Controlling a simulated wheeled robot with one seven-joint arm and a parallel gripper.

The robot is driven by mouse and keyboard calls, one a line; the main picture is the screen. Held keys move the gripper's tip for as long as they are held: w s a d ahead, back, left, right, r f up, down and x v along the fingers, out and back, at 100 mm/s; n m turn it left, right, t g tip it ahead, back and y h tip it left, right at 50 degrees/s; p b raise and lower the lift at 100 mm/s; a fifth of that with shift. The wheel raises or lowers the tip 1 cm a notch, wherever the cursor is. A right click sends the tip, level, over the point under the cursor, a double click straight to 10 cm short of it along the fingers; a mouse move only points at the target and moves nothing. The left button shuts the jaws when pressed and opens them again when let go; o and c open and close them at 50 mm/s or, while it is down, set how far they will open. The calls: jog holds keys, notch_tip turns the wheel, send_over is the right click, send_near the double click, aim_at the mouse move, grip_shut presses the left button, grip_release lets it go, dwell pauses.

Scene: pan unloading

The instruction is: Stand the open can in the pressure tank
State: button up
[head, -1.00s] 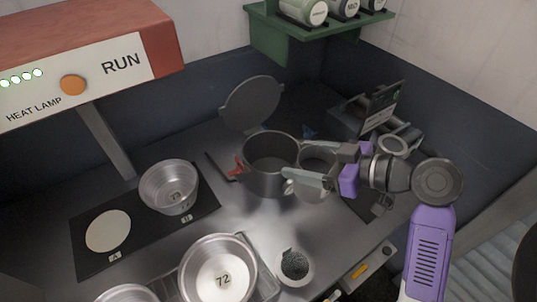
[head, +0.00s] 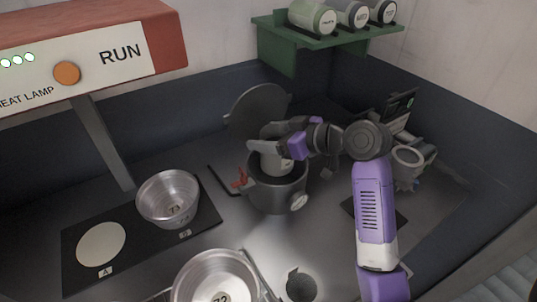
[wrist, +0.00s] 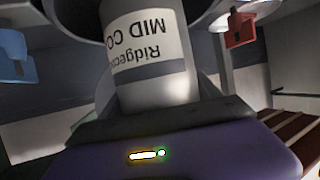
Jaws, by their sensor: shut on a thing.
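The open can (head: 277,161) is pale with a printed label. My gripper (head: 273,138) is shut on it. The can is roughly upright, with its lower part at the mouth of the pressure tank (head: 277,197). I cannot tell whether its base touches the tank's floor. The tank is a dark grey pot with its round lid (head: 257,112) swung up behind it. In the wrist view the can (wrist: 150,55) shows its label upside down, ahead of my gripper's purple body.
A metal pan (head: 168,200) stands on pad B to the left, beside the empty pad A (head: 101,244). Another pan (head: 216,280) and a dark round cup (head: 301,286) are in front. A green shelf (head: 330,39) with several cans hangs above. Grey equipment (head: 410,158) stands at the right.

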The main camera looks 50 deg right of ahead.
jog(key=shift+f+b, duration=1.6)
jog(key=shift+f, duration=0.5)
jog(key=shift+f+b, duration=0.35)
jog(key=shift+f, duration=0.15)
jog(key=shift+f, duration=0.15)
jog(key=o, duration=1.9)
jog(key=shift+d+r+p, duration=0.1)
jog(key=shift+r+p, duration=0.25)
jog(key=shift+r, duration=0.15)
jog(key=shift+s+d+r, duration=0.1)
jog(key=shift+s+r, duration=0.1)
jog(key=shift+r, duration=0.1)
jog(key=b+v, duration=0.1)
jog(key=v, duration=1)
jog(key=shift+s, duration=0.3)
